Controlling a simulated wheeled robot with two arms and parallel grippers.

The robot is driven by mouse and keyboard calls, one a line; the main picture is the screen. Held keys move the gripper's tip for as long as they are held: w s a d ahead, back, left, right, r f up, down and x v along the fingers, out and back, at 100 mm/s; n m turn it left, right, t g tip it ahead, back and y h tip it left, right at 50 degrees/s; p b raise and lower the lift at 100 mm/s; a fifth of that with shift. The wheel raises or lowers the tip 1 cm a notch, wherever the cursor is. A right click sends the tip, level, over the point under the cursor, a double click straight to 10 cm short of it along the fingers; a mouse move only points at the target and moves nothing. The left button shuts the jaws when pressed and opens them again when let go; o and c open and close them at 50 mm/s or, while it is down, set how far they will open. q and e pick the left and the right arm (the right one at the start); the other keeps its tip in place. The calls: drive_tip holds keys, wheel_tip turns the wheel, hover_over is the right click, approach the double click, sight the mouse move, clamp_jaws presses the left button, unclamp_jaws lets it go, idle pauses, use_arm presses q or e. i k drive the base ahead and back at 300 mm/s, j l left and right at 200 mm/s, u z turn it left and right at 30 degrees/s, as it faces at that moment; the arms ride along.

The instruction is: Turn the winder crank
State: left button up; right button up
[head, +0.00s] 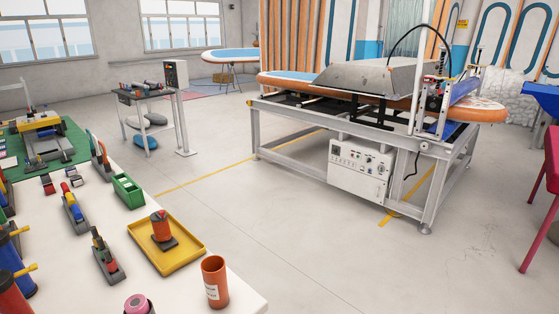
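I cannot make out a clear winder crank. A yellow and grey device (40,125) stands on a green mat (75,140) at the left, and it may be the winder, but I cannot tell. Another machine, a blue and white carriage (447,98), sits at the right end of a large metal frame (290,135) that carries an orange-edged inflatable board (485,109). Neither of my grippers shows in the head view.
A white table (180,290) fills the lower left. It holds a yellow tray (190,262), an orange cup (215,282), a green box (127,190) and several tools. A small trolley (145,95) stands behind it. The floor between the table and the frame is clear.

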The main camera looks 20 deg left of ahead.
sight(160, 214)
drive_tip(key=i+l+u, duration=0.2)
drive_tip(key=u, duration=0.25)
drive_tip(key=i+l+u, duration=0.6)
drive_tip(key=u, duration=0.35)
drive_tip(key=i+l+u, duration=0.1)
drive_tip(key=l+u, duration=0.35)
drive_tip(key=l, duration=0.15)
drive_tip(key=l+u, duration=0.45)
drive_tip(key=i+l, duration=0.05)
